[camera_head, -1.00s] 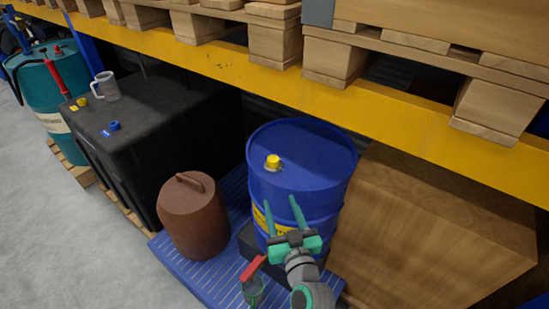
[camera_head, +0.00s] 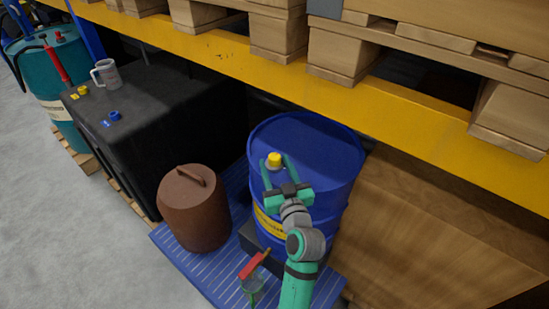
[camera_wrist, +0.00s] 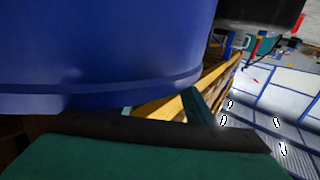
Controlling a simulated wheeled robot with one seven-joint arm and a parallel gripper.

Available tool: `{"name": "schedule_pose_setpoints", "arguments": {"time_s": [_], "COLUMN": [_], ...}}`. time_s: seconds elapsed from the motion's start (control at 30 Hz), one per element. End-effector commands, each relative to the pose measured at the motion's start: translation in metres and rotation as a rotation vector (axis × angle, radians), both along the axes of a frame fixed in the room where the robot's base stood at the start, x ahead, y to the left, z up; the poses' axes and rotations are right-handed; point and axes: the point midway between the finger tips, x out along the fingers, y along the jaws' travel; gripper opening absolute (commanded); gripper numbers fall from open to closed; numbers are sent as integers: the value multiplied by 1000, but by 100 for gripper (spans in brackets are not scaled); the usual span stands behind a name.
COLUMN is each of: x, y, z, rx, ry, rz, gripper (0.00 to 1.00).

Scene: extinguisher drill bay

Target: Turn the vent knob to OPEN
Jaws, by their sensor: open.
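A yellow knob (camera_head: 274,159) stands on a short pale neck on top of the blue drum (camera_head: 325,147), near its front left edge. I see no readable OPEN mark, so its setting is unclear. My gripper (camera_head: 276,165) is open, its two green fingers pointing up the picture. In the head view the fingertips lie on either side of the knob, but I cannot tell whether they touch it or are level with it. In the wrist view the drum's blue side (camera_wrist: 90,50) fills the upper left, above a green finger (camera_wrist: 198,105); the knob is not visible there.
A brown can (camera_head: 194,210) stands left of the drum on a blue slatted platform (camera_head: 180,262). A black tank (camera_head: 150,120) with a mug (camera_head: 106,74) is further left. A wooden crate (camera_head: 430,230) stands close right. A yellow shelf beam (camera_head: 215,50) crosses behind and above.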

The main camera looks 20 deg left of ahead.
Motion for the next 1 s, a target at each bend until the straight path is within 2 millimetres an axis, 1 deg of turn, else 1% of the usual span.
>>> {"name": "schedule_pose_setpoints", "arguments": {"time_s": [0.1,0.2,0.33,0.6,0.63,0.67,0.7,0.8,1.0], "x": [14,23,28,29,29,29,29,29,28], "y": [7,10,13,15,15,15,15,15,15], "z": [0,0,0,0,0,0,0,0,0], "rx": [0,0,1,1,0,0,0,0,-1], "ry": [0,0,1,1,0,0,0,0,1], "rz": [-3,-6,-7,-7,-6,-7,-6,-6,-10], "gripper": [49,49,49,49,46,39,29,8,8]}}
